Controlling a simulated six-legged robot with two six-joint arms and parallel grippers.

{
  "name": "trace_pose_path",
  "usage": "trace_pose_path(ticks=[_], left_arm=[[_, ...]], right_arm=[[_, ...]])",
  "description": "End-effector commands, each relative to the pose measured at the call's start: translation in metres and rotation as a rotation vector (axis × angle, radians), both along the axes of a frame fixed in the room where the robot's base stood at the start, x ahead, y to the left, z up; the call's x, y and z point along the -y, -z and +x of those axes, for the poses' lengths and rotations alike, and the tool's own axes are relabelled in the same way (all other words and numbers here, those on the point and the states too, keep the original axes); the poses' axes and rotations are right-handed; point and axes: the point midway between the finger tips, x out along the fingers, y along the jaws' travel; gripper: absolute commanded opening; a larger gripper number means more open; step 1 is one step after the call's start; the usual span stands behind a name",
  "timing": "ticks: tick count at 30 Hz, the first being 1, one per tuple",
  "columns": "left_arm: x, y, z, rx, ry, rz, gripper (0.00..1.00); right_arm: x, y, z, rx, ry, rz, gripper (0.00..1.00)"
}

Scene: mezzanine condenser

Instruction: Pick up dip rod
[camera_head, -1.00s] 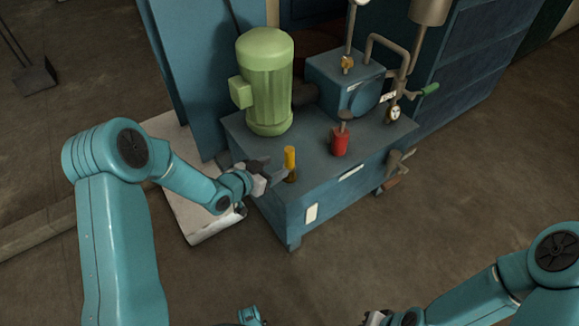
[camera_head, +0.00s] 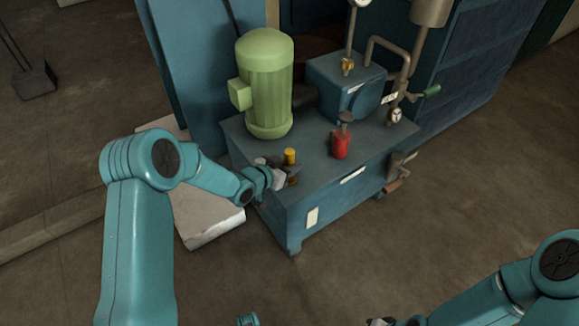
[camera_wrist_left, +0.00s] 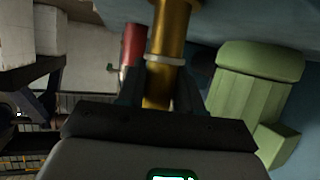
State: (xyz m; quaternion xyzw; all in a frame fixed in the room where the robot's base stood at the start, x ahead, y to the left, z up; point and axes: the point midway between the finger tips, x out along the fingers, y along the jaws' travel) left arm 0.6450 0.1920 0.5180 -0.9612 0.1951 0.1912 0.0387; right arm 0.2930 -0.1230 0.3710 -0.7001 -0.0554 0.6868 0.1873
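The dip rod (camera_head: 290,155) is an upright yellow rod with a rounded top, near the front left corner of the blue tank's top. In the left wrist view the golden rod (camera_wrist_left: 168,40) with a pale ring runs down between the dark fingers. My left gripper (camera_head: 285,170) is at the rod's lower part, with one finger on each side. The fingers look spread as before, not clearly pressed on the rod; the rod's foot is partly hidden. My right gripper (camera_head: 380,322) is at the bottom edge, mostly cut off.
The blue tank top (camera_head: 315,150) carries a green motor (camera_head: 265,85) behind the rod, and a red container (camera_head: 341,145) with a dark knob to its right. The floor in front is clear.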

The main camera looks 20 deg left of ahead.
Motion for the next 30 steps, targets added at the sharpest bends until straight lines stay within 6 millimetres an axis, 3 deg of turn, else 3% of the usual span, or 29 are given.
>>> trace_pose_path(ticks=[8,14,30], left_arm=[[0.0,-0.001,0.0,0.001,0.0,0.0,0.02],[0.0,-0.017,0.0,0.003,0.0,0.001,0.02],[0.0,-0.129,0.0,0.004,0.0,0.001,0.02]], right_arm=[[0.0,0.0,0.0,0.0,0.0,0.0,0.0],[-0.001,-0.006,-0.001,-0.001,-0.003,0.0,0.0],[-0.003,-0.041,-0.003,-0.005,-0.011,0.002,0.0]])
